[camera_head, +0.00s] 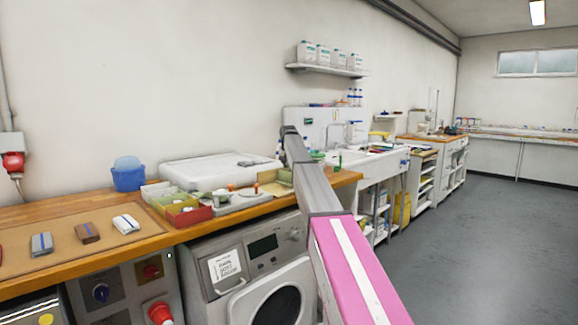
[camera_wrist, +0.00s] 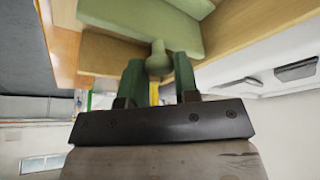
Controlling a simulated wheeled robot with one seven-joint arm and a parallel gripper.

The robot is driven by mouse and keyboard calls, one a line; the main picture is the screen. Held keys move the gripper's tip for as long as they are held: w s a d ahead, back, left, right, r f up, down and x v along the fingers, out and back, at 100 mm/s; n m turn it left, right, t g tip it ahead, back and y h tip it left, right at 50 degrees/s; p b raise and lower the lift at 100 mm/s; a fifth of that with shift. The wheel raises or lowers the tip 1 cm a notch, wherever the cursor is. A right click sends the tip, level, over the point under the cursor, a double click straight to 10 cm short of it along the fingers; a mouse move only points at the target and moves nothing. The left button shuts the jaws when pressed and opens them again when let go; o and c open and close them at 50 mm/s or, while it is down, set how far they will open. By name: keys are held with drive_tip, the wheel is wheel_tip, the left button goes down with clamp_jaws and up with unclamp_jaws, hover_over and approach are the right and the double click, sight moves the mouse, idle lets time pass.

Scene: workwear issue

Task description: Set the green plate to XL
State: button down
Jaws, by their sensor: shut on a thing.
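In the wrist view, my gripper (camera_wrist: 158,70) has its two dark green fingers on either side of a small green knob (camera_wrist: 158,57). The fingers are shut on this knob, which stands out from a pale green plate (camera_wrist: 135,20). The plate lies against light wooden parts (camera_wrist: 240,30). No size marks such as XL can be read in this view, so the plate's setting cannot be told. In the head view, my arm reaches away over the end of the wooden counter, and my gripper and the green plate cannot be made out there.
The wooden counter (camera_head: 60,266) holds a red-fronted tray (camera_head: 190,217), a blue tub (camera_head: 128,178) and several small brushes or blocks on a brown mat (camera_head: 65,250). A washing machine (camera_head: 262,268) stands under it. A sink bench (camera_head: 365,160) is beyond; the floor (camera_head: 480,230) at right is clear.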

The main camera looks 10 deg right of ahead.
drive_tip(key=s+a, duration=0.6)
drive_tip(key=a, duration=0.2)
drive_tip(key=shift+a, duration=0.2)
drive_tip(key=shift+s, duration=0.1)
drive_tip(key=c, duration=0.9)
unclamp_jaws()
drive_tip(key=v, duration=1)
drive_tip(key=shift+s+a+r, duration=0.1)
drive_tip(key=shift+s+r, duration=0.1)
drive_tip(key=shift+r, duration=0.15)
